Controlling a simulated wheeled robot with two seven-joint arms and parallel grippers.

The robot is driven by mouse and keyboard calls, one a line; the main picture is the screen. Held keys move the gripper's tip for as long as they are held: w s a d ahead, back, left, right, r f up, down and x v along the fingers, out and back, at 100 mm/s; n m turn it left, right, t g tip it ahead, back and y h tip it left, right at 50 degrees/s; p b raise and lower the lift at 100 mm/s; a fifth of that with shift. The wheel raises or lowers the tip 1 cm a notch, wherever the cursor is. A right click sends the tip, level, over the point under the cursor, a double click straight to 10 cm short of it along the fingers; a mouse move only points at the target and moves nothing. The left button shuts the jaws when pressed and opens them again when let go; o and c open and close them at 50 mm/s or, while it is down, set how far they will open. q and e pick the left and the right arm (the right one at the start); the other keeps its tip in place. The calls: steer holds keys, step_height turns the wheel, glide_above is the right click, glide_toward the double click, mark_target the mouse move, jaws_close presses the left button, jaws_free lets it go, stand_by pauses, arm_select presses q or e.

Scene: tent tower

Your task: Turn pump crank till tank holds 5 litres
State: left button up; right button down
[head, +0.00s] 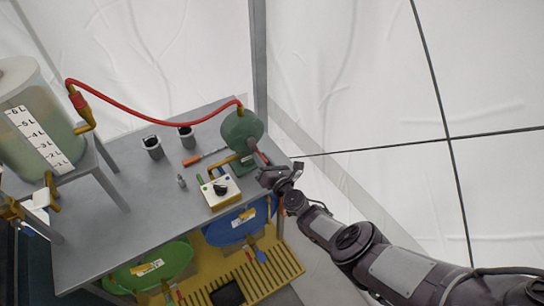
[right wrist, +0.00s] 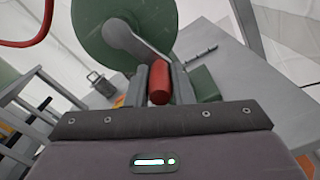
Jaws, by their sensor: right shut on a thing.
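The clear tank (head: 30,110) stands on a grey stand at the far left, with a white litre scale (head: 38,138). Greenish liquid fills much of it; I cannot read its exact level. The green pump (head: 242,128) sits at the table's right end, joined to the tank by a red hose (head: 150,106). My right gripper (head: 268,173) is shut on the crank's red handle (right wrist: 159,84), which lies between its two fingers. The grey crank arm (right wrist: 128,42) runs from the handle up left to the pump's round face (right wrist: 105,30). My left gripper is not in view.
Green (head: 150,268) and blue (head: 235,226) basins and a yellow slatted rack (head: 262,280) are in front. A tent pole (head: 258,60) rises behind the pump.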

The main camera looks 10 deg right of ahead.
steer(key=shift+s+a+f+m, duration=0.2)
steer(key=shift+a+m, duration=0.1)
steer(key=shift+m, duration=0.4)
steer(key=shift+s+a+m, duration=0.15)
steer(key=shift+a+m, duration=0.3)
steer(key=shift+m, duration=0.35)
steer(key=c, duration=1.3)
jaws_free()
steer(key=shift+o, duration=0.2)
steer(key=shift+r, duration=0.1)
